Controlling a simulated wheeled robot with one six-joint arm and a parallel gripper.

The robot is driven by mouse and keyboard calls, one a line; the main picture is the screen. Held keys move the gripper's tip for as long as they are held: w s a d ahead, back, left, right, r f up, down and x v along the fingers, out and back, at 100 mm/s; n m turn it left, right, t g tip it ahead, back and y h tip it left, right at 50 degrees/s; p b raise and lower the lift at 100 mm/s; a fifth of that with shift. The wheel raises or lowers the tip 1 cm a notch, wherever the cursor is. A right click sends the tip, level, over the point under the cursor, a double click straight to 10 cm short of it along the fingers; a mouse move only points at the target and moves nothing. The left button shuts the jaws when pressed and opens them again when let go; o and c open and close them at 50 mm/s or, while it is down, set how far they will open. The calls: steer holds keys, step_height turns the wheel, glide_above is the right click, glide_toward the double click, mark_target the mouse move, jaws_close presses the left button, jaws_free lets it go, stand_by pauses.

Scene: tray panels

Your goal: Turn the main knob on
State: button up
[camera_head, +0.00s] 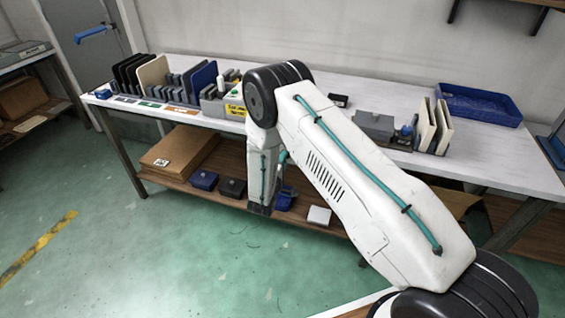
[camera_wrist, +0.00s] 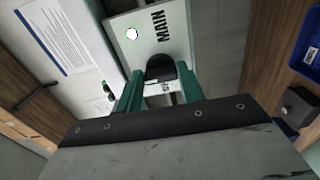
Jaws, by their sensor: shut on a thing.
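In the wrist view, a light panel marked MAIN (camera_wrist: 178,28) fills the upper middle. The dark main knob (camera_wrist: 160,67) sits on it, below the lettering. My gripper (camera_wrist: 158,88) has its two green fingers on either side of the knob and is shut on it. A round white lamp or button (camera_wrist: 131,33) is on the panel, left of the lettering. The knob's exact angle is hard to tell. In the head view my arm crosses the middle, and I cannot make out the main knob there.
The long white workbench (camera_head: 340,120) holds upright panels in racks (camera_head: 165,80) at left, a yellow-labelled box (camera_head: 235,111) beside my arm, a grey box (camera_head: 374,124) and a blue tray (camera_head: 480,104) at right. Small boxes and cardboard lie on the lower shelf.

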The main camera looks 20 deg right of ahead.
steer(key=o, duration=1)
steer(key=v, duration=0.8)
steer(key=shift+w, duration=0.1)
